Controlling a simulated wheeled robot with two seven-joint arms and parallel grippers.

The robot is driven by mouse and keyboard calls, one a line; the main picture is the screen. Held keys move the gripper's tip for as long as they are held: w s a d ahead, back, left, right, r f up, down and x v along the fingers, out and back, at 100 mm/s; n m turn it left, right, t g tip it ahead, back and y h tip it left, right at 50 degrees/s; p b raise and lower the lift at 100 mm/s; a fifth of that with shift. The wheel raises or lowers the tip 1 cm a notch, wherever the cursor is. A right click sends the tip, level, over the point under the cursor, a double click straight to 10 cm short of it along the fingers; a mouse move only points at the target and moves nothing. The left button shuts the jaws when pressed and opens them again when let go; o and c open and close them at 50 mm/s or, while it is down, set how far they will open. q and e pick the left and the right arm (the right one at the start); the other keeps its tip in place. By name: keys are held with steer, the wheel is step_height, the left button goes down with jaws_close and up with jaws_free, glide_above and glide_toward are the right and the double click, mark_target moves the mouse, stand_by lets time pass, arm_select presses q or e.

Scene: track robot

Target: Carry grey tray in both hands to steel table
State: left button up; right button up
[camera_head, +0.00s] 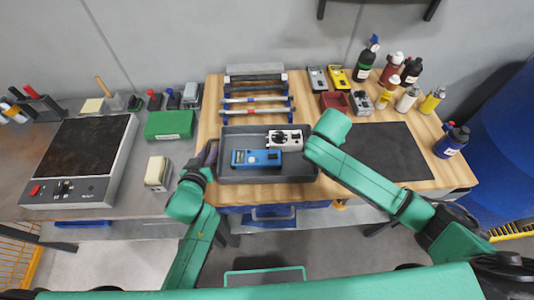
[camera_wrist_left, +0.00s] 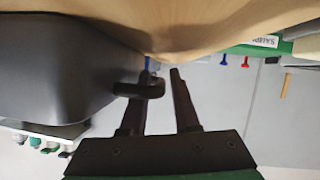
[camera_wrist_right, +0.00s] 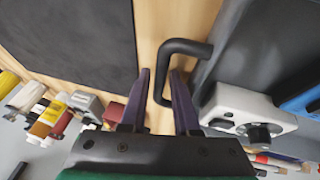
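The grey tray (camera_head: 268,180) rests on the wooden table and holds a blue meter (camera_head: 256,158) and a white-grey device (camera_head: 285,139). My left gripper (camera_head: 209,153) is at the tray's left side. In the left wrist view its fingers (camera_wrist_left: 162,76) are apart, with the dark tray handle (camera_wrist_left: 139,89) at the left finger and reaching into the gap. My right gripper is hidden under its wrist in the head view. In the right wrist view its fingers (camera_wrist_right: 160,78) are apart, with the other black handle (camera_wrist_right: 184,46) between them. The steel table (camera_head: 127,192) stands at the left.
The steel table carries a large scale (camera_head: 80,160), a green box (camera_head: 170,125) and a cream-topped block (camera_head: 157,173); some bare surface lies between them. Bottles (camera_head: 409,99) and a black mat (camera_head: 385,150) are right of the tray. A tool rack (camera_head: 255,95) is behind it.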

arm_select(q)
steer(key=shift+s, duration=0.1)
steer(key=shift+r, duration=0.1)
steer(key=shift+c, duration=0.6)
arm_select(e)
steer(key=shift+s+r, duration=0.1)
steer(key=shift+c, duration=0.6)
arm_select(q)
jaws_close()
arm_select(e)
jaws_close()
